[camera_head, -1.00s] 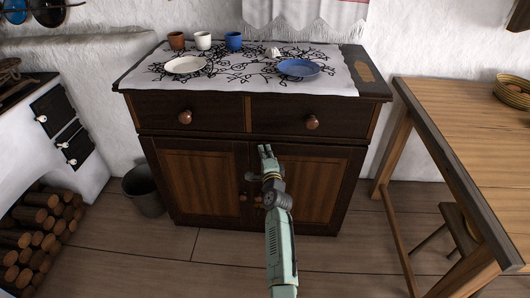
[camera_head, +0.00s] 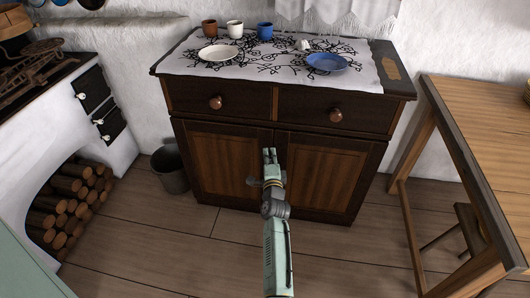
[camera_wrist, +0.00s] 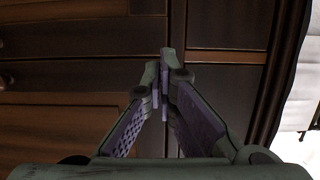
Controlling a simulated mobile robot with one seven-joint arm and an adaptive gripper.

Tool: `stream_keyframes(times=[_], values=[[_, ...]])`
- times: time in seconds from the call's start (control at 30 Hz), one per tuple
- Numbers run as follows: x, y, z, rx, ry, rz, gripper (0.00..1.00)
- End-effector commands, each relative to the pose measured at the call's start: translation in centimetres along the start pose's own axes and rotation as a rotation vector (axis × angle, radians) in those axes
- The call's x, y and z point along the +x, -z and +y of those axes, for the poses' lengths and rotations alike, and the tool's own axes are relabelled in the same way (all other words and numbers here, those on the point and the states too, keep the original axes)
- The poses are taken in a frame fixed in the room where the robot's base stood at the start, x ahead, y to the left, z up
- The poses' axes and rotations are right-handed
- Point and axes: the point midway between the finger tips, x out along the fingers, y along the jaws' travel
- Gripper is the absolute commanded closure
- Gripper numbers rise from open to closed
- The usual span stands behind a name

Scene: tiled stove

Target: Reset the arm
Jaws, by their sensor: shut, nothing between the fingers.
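My gripper (camera_head: 270,155) is shut and empty. In the head view it points up in the picture, in front of the dark wooden cabinet (camera_head: 228,160), near the line between its two doors. My arm reaches up from the bottom middle of the picture. In the wrist view the fingertips of my gripper (camera_wrist: 165,55) meet in front of the cabinet's dark wood (camera_wrist: 70,75). I cannot tell how far the fingertips are from the doors.
A cloth on the cabinet top bears a white plate (camera_head: 218,53), a blue plate (camera_head: 326,62) and several cups. A wooden table (camera_head: 490,120) stands at right. A bucket (camera_head: 170,170) and a stove with stacked logs (camera_head: 70,200) are at left. Bare floor lies between.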

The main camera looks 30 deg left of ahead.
Motion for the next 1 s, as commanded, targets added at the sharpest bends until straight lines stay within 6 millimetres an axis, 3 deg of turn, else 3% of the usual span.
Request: stream_keyframes(times=[0.17, 0.43, 0.57, 0.67, 0.8, 1.0], values=[[-0.8, -1.4, -0.1, 0.0, -0.003, -0.001, 1.0], [-1.0, -1.7, 0.1, -0.001, 0.0, 0.0, 1.0], [-0.6, -2.4, -1.9, -0.029, 0.033, -0.011, 1.0], [0.1, -4.2, -6.3, -0.097, 0.108, -0.034, 1.0], [0.1, -7.9, -15.8, -0.25, 0.273, -0.066, 1.0], [-3.4, -13.4, -29.9, -0.476, 0.54, -0.063, 1.0]])
